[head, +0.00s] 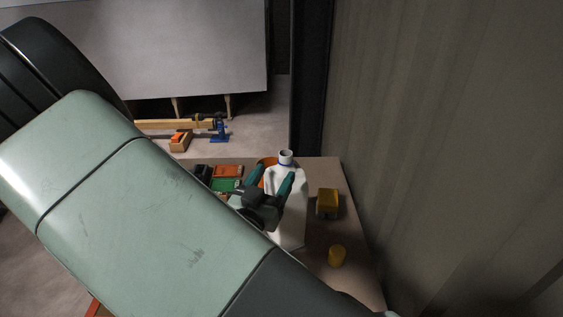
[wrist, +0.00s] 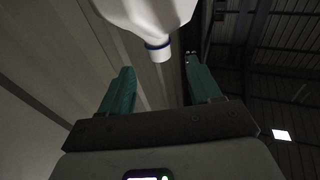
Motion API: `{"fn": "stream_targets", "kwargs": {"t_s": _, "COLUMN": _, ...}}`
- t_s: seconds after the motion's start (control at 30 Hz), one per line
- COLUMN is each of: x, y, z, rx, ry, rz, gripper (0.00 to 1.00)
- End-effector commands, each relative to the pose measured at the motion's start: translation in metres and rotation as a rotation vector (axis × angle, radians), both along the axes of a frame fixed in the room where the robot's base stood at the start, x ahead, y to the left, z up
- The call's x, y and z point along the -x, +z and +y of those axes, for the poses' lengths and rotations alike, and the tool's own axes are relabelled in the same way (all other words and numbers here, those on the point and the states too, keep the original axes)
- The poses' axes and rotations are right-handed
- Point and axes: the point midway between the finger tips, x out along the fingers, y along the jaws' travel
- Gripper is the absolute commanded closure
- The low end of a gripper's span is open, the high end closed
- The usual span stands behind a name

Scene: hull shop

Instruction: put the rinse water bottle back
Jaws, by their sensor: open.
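A white bottle (head: 291,212) with a white cap and a dark blue ring stands upright on the bench (head: 350,230) in the head view. In the wrist view the bottle (wrist: 150,14) shows at the top, with its cap ahead of and between the fingers. My gripper (head: 273,177) has two teal fingers and is open. In the head view the fingers overlap the bottle's upper body; I cannot tell whether they touch it. The open gripper also shows in the wrist view (wrist: 160,85), with nothing between its fingertips. My arm hides part of the bottle's lower left side.
A corrugated wall (head: 440,150) rises along the right.

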Motion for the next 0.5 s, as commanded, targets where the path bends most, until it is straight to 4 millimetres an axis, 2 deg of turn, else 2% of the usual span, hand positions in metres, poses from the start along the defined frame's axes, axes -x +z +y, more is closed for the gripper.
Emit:
{"fn": "stream_targets", "kwargs": {"t_s": 0.1, "x": 0.015, "y": -0.002, "z": 0.007, "rx": 0.001, "ry": 0.001, "rz": -0.001, "gripper": 0.37}}
{"fn": "stream_targets", "kwargs": {"t_s": 0.27, "x": 0.023, "y": -0.003, "z": 0.01, "rx": 0.0, "ry": 0.0, "rz": -0.001, "gripper": 0.37}}
{"fn": "stream_targets", "kwargs": {"t_s": 0.37, "x": 0.023, "y": -0.004, "z": 0.01, "rx": -0.007, "ry": -0.002, "rz": 0.005, "gripper": 0.37}}
{"fn": "stream_targets", "kwargs": {"t_s": 0.5, "x": 0.011, "y": -0.008, "z": 0.005, "rx": -0.114, "ry": -0.012, "rz": 0.101, "gripper": 0.37}}
